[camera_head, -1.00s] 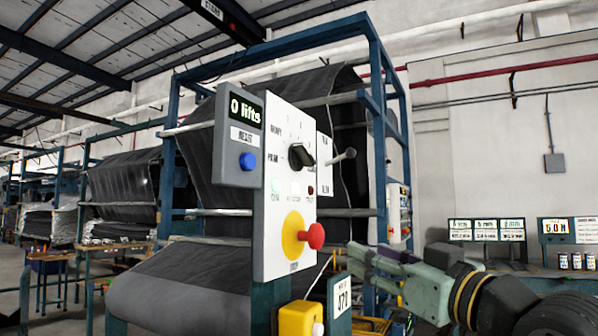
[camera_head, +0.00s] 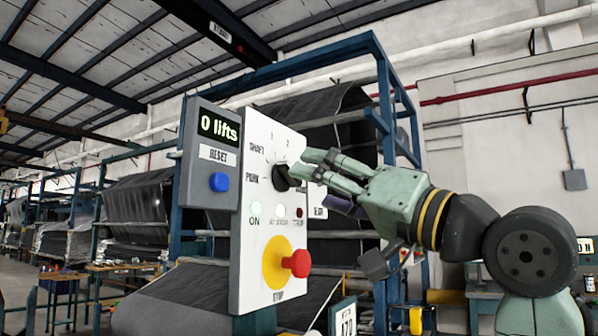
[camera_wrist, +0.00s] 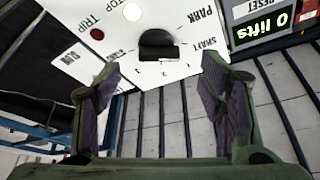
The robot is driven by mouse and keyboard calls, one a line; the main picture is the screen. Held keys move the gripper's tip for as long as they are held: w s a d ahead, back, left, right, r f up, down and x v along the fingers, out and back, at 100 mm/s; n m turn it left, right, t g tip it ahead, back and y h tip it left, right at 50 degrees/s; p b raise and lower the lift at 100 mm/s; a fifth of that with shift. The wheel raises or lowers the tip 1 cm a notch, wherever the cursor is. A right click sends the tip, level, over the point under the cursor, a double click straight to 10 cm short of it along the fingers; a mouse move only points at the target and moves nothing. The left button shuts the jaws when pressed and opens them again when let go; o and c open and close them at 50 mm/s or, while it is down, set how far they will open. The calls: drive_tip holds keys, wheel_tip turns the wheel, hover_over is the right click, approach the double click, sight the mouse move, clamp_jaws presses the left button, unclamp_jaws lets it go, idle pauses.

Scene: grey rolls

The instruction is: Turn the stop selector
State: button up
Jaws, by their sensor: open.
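A white control panel (camera_head: 243,265) stands ahead. Its black selector knob (camera_head: 282,178) is ringed by labels including PARK, SHAFT, 1 and 2. In the wrist view the knob (camera_wrist: 159,46) sits centred just beyond my fingertips. My gripper (camera_head: 312,170) is open, reaching in from the right, with its fingertips close to the knob's right side. In the wrist view my gripper (camera_wrist: 161,78) has one finger on each side of an empty gap. I cannot tell whether a finger touches the knob. My fingers hide part of the panel's right labels.
Below the knob are small lamps and a red push button (camera_head: 296,263) on a yellow disc (camera_head: 272,264), marked STOP. A grey box (camera_head: 197,184) on the left has a "0 lifts" display (camera_head: 219,127) and a blue reset button (camera_head: 219,182). A blue frame with dark rolls stands behind.

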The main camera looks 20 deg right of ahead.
sight(287, 175)
drive_tip(key=p+x, duration=0.1)
drive_tip(key=x, duration=0.4)
drive_tip(key=shift+w, duration=0.1)
drive_tip(key=shift+c, duration=0.5)
drive_tip(key=c, duration=1.1)
